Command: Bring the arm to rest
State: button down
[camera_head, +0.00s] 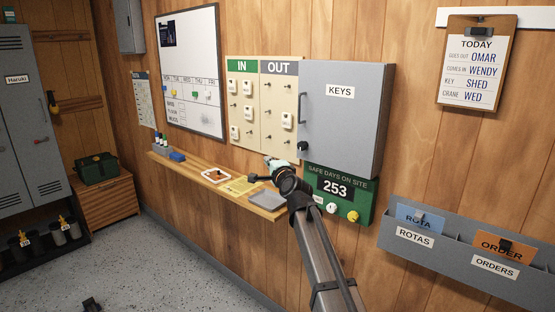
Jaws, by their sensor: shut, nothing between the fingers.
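My gripper (268,160) is at the end of my arm, which reaches up from the bottom right toward the wall. It is small in this view and its fingers look shut, with nothing seen in them. It appears in front of the lower part of the IN/OUT board (262,110), above the narrow wooden shelf (268,199). I cannot tell whether it touches the board.
The grey KEYS cabinet (345,125) juts out right of the board, its door shut. Below it hangs the green safe-days sign (313,172). A grey wall rack (459,255) holds cards at right. A whiteboard (190,75) hangs at left. The floor (170,260) is largely clear.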

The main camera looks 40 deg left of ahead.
jog(key=shift+s, duration=0.55)
